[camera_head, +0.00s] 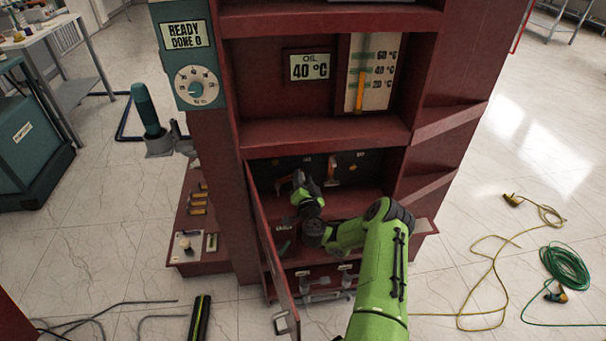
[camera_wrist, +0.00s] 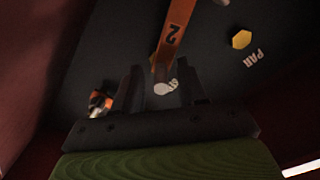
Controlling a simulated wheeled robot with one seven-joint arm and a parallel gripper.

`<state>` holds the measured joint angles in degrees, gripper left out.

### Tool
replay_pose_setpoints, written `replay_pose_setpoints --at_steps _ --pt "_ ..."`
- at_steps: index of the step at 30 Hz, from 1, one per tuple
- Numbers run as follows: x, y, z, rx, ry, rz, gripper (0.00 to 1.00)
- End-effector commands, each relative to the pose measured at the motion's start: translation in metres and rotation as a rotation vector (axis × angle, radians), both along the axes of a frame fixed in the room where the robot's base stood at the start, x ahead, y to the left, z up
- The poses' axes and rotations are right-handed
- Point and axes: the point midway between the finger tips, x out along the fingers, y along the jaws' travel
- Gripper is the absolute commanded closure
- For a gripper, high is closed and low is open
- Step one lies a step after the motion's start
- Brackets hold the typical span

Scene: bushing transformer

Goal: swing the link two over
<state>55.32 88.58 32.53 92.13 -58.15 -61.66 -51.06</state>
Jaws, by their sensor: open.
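In the wrist view an orange link (camera_wrist: 174,32) marked "2" runs down a dark panel. Its lower end, with a pale metal piece (camera_wrist: 166,87), lies between the fingers of my gripper (camera_wrist: 162,84). The gripper is open around it; I cannot tell whether either finger touches. A gold hex stud (camera_wrist: 242,40) beside the lettering "PAR" sits to the right of the link. In the head view my gripper (camera_head: 299,181) is inside the open lower compartment, close to the dark back panel (camera_head: 352,160). It partly hides the orange parts there.
The compartment's door (camera_head: 272,250) stands open on the left, close to my arm. A red shelf (camera_head: 325,131) is above. Another orange part (camera_wrist: 99,100) is left of the gripper. The display (camera_head: 187,34) reads "READY DONE 0". Cables (camera_head: 490,265) lie on the floor at right.

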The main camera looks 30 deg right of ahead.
Motion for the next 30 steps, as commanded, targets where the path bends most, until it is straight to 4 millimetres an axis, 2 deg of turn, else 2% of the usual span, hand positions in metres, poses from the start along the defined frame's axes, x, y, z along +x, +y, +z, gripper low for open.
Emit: replay_pose_setpoints --at_steps 5,13,24,30 --pt "0.0 0.0 0.0 0.001 0.0 0.0 0.6" --pt "0.0 0.0 0.0 0.001 0.0 0.0 1.0" --pt "0.0 -0.001 0.001 -0.002 0.0 0.0 1.0" --pt "0.0 -0.01 0.006 -0.044 0.018 0.0 1.0"
